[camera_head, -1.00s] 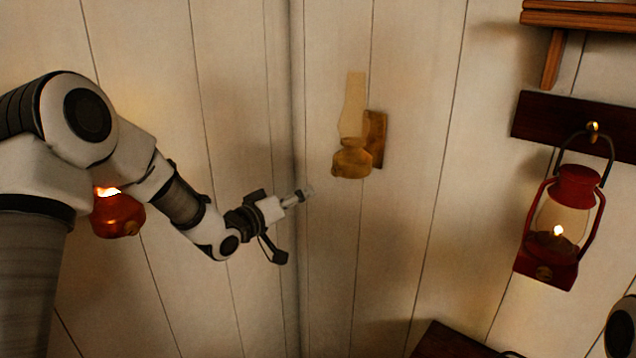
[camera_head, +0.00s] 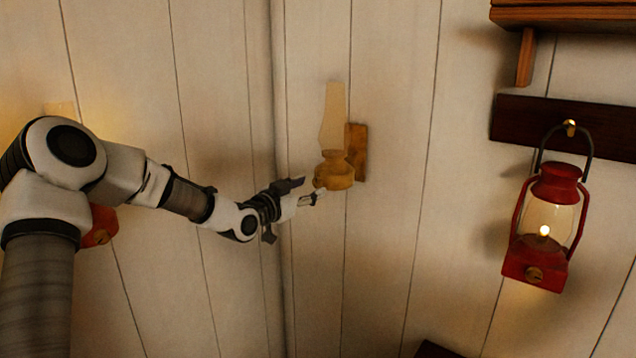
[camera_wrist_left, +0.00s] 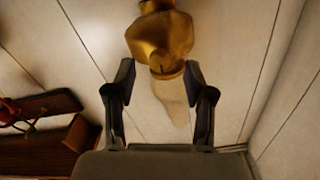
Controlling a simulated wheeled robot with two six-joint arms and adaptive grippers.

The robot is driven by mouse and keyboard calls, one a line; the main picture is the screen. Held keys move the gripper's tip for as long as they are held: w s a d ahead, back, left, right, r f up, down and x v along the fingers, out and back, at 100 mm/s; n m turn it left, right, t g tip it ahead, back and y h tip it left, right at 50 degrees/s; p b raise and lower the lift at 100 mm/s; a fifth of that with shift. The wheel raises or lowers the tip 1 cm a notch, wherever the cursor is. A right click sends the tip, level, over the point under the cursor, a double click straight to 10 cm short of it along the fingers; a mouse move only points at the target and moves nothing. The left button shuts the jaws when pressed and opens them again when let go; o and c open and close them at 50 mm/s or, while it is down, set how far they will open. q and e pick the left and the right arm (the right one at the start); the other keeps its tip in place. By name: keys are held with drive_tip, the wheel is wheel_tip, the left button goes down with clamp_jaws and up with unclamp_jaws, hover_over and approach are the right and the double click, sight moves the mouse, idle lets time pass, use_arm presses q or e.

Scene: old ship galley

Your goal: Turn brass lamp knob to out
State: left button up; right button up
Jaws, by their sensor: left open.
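The brass lamp (camera_head: 337,172) hangs on a wooden wall plate, with a pale glass chimney above its round body. I see no flame in it. A small bump at its lower left (camera_head: 319,182) may be the knob, but it is too small to be sure. My left gripper (camera_head: 317,195) is open and empty, just left of and below the lamp body. In the left wrist view the brass body (camera_wrist_left: 160,38) appears upside down, beyond the open fingers (camera_wrist_left: 163,95), with the chimney between them in the picture. I cannot tell whether a finger touches the lamp. My right gripper is out of view.
A lit red lantern (camera_head: 541,230) hangs from a hook on a dark board (camera_head: 600,130) at the right, below a wooden shelf (camera_head: 570,18). A wall corner runs left of the brass lamp.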

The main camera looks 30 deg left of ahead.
sight(316, 184)
use_arm(q)
drive_tip(key=w, duration=0.2)
drive_tip(key=shift+w+d+p, duration=0.2)
drive_tip(key=shift+w+p, duration=0.15)
drive_tip(key=shift+w, duration=0.15)
drive_tip(key=shift+a, duration=0.25)
drive_tip(key=shift+d, duration=0.15)
clamp_jaws()
drive_tip(key=shift+f+n+b, duration=0.15)
drive_tip(key=shift+n+b, duration=0.35)
drive_tip(key=shift+b, duration=0.1)
unclamp_jaws()
